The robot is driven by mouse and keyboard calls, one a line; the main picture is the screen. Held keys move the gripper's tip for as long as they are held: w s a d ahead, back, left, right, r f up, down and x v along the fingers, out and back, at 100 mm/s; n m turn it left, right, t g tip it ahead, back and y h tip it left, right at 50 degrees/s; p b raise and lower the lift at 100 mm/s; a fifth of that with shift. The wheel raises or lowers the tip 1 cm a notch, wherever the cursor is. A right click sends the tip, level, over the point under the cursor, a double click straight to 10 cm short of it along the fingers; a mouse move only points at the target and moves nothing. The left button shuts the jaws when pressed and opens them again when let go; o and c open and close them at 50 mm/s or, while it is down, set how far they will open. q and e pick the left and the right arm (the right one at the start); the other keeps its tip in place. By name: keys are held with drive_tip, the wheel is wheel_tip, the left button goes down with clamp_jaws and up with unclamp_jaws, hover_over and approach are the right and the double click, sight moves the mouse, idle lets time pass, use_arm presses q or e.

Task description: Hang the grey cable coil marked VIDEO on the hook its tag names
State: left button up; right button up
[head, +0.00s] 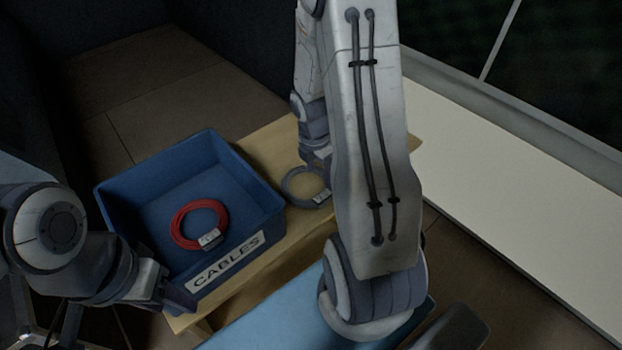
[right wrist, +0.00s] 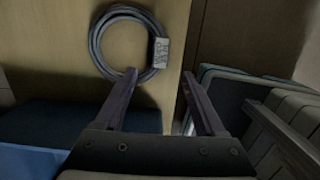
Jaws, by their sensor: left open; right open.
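The grey cable coil (head: 287,196) lies on the wooden bench, just right of the blue box. It has a pale tag whose lettering is too small to read surely. In the right wrist view the coil (right wrist: 97,47) lies ahead of the open fingers, its tag on its right side. My right gripper (right wrist: 160,80) is open and empty, apart from the coil or barely at its near edge; I cannot tell which. In the head view my right arm partly hides it. My left gripper (head: 182,298) is at the box's front left corner, empty. No hook shows.
A blue box (head: 150,178) labelled CABLES stands on the bench (head: 268,135) and holds a red cable coil (head: 178,222). A light blue surface (head: 275,315) is in front. A pale ledge (head: 520,190) runs along the right under a dark window. Grey slatted objects (right wrist: 285,120) stand right of my right gripper.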

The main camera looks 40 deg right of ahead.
drive_tip(key=s+a+r+m, duration=0.1)
drive_tip(key=a+r+m, duration=0.3)
drive_tip(key=a, duration=0.6)
drive_tip(key=s+a+r+m, duration=0.2)
drive_tip(key=a+r, duration=0.4)
drive_tip(key=a, duration=0.3)
drive_tip(key=s+a+r+m+y, duration=0.2)
drive_tip(key=s+a+r+m, duration=0.35)
drive_tip(key=s+a, duration=0.65)
wheel_tip(320, 180, up, 26)
drive_tip(key=s+d+p, duration=0.1)
drive_tip(key=p, duration=2.5)
drive_tip(key=shift+s+r, duration=0.15)
drive_tip(key=shift+d, duration=0.1)
